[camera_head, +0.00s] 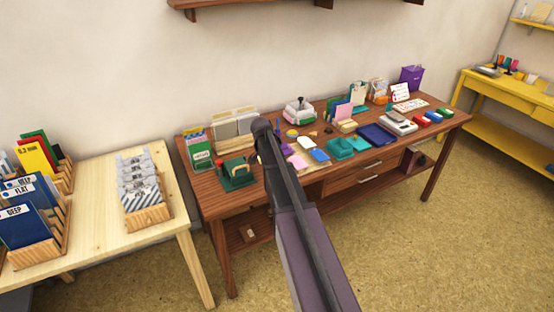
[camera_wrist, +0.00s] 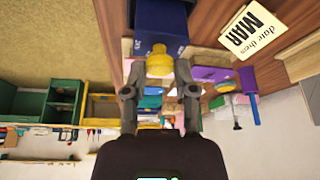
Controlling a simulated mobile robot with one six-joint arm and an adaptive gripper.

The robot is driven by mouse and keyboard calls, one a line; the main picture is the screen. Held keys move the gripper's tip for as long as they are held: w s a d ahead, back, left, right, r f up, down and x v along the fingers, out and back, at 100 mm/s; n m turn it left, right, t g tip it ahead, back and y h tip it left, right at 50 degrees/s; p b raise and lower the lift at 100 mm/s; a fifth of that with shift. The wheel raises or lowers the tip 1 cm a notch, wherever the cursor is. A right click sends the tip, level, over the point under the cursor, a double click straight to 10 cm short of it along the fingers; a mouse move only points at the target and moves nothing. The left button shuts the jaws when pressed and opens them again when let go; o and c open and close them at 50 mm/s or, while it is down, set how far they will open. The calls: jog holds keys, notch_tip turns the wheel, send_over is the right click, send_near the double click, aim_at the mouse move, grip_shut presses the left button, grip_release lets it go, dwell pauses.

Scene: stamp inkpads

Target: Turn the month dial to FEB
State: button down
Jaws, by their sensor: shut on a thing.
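In the wrist view a dark blue block (camera_wrist: 160,18) carries a yellow knob (camera_wrist: 159,62), which I take to be the month dial. Small pale lettering beside the knob is too faint to read. My gripper (camera_wrist: 159,70) has one finger on each side of the yellow knob and is shut on it. A cream card (camera_wrist: 251,29) lies close by on the wood and reads "date them MAR", turned nearly upside down. In the head view my own arm covers the gripper and the knob.
The brown desk (camera_head: 222,205) is crowded with stationery, including a green stamp-like item (camera_head: 237,172), a teal tray (camera_head: 340,148) and a navy tray (camera_head: 377,134). A pale wooden table (camera_head: 100,235) with card racks stands at left. A yellow desk (camera_head: 505,95) stands at far right.

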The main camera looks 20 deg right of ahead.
dwell(0.3)
jog(key=shift+c, duration=2)
grip_release()
jog(key=shift+f, duration=0.1)
jog(key=shift+n, duration=0.4)
jog(key=shift+s+d+n+t+y, duration=0.1)
jog(key=shift+n+t+y, duration=0.3)
jog(key=shift+n, duration=0.9)
jog(key=shift+s+n+t+y, duration=0.15)
jog(key=shift+n+t, duration=0.45)
jog(key=shift+n, duration=0.7)
jog(key=shift+w+d+n+t+y, duration=0.1)
jog(key=shift+n+t+y, duration=0.3)
jog(key=shift+n, duration=1.05)
jog(key=shift+n+t+y, duration=0.1)
jog(key=shift+n+y, duration=0.55)
jog(key=shift+n, duration=0.8)
jog(key=p+v, duration=1.3)
jog(key=v, duration=0.1)
jog(key=s+a+f+n+g+b, duration=0.1)
jog(key=s+a+f+g+b, duration=0.1)
jog(key=s+a, duration=0.6)
jog(key=s+a+f+n+g+y+b, duration=0.1)
jog(key=s+a+f+b, duration=0.3)
jog(key=s+a, duration=0.5)
jog(key=shift+s+a+f+n+g, duration=0.35)
jog(key=shift+a+f+g, duration=0.25)
jog(key=shift+a, duration=0.9)
